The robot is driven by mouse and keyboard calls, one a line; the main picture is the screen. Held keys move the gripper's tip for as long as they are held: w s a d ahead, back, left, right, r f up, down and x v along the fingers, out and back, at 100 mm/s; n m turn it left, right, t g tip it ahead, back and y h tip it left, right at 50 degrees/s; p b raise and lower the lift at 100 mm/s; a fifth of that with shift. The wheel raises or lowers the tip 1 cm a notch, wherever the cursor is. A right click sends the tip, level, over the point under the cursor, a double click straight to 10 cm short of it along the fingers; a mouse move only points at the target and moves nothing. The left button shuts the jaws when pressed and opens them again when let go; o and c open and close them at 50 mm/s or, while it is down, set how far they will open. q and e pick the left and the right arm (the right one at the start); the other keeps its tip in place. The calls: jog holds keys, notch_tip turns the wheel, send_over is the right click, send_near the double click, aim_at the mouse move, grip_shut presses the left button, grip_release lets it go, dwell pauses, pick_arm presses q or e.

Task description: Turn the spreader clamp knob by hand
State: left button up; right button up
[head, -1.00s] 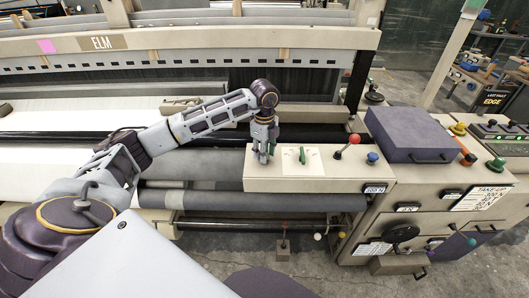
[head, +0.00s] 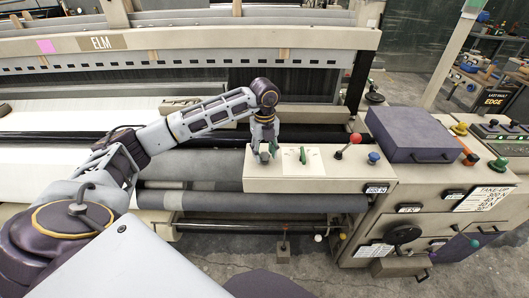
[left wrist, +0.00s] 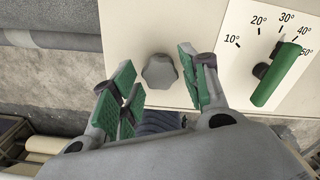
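A grey lobed knob (left wrist: 160,72) sits on the cream panel (left wrist: 140,25), close ahead of my left gripper. My left gripper (left wrist: 162,85) is open, with green pads on both sides of the knob's near side and apart from it. In the head view, my left gripper (head: 263,153) points down at the left end of the cream control box (head: 335,184); the knob (head: 264,157) shows small between its fingers. To its right, a green lever (left wrist: 275,75) stands on a white dial (left wrist: 240,30) marked 10° to 50°. My right gripper is not in view.
A red-balled lever (head: 354,139) and a blue knob (head: 373,157) stand right of the dial. A purple box (head: 408,133) lies on the cabinet further right. Dark and grey rollers (head: 210,200) run below and left of the control box.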

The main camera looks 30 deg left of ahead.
pick_arm(q)
jog(key=shift+o, duration=0.2)
jog(key=shift+r, duration=0.15)
jog(key=shift+r+p, duration=1.9)
jog(key=shift+r, duration=1)
notch_tip(320, 180, up, 12)
jog(key=shift+f, duration=0.1)
